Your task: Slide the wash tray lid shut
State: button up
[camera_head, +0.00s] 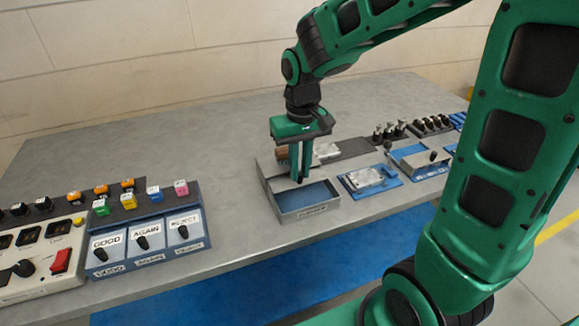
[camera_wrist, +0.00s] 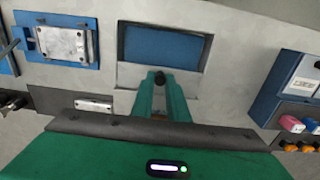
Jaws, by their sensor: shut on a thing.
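The wash tray (camera_head: 312,211) is a grey box near the table's front edge. Its blue inside shows through the open front part; it also shows in the wrist view (camera_wrist: 206,60). Its grey lid (camera_wrist: 130,75) covers the back part, so the tray is partly open. My gripper (camera_head: 300,179) points down over the tray and is shut on the lid's small black knob (camera_wrist: 160,77). The fingers hide part of the knob and of the lid. The label on the tray's front is too small to read.
A blue fixture with a metal plate (camera_head: 368,179) lies close on the tray's right, with another lidded tray (camera_head: 418,158) beyond. A dark mat (camera_head: 345,151) lies behind. Bare table lies between bins and tray.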

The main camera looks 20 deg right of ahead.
jog(key=shift+o, duration=0.2)
jog(key=shift+s, duration=3.5)
jog(key=shift+c, duration=0.2)
jog(key=o, duration=0.7)
notch_tip(320, 180, up, 7)
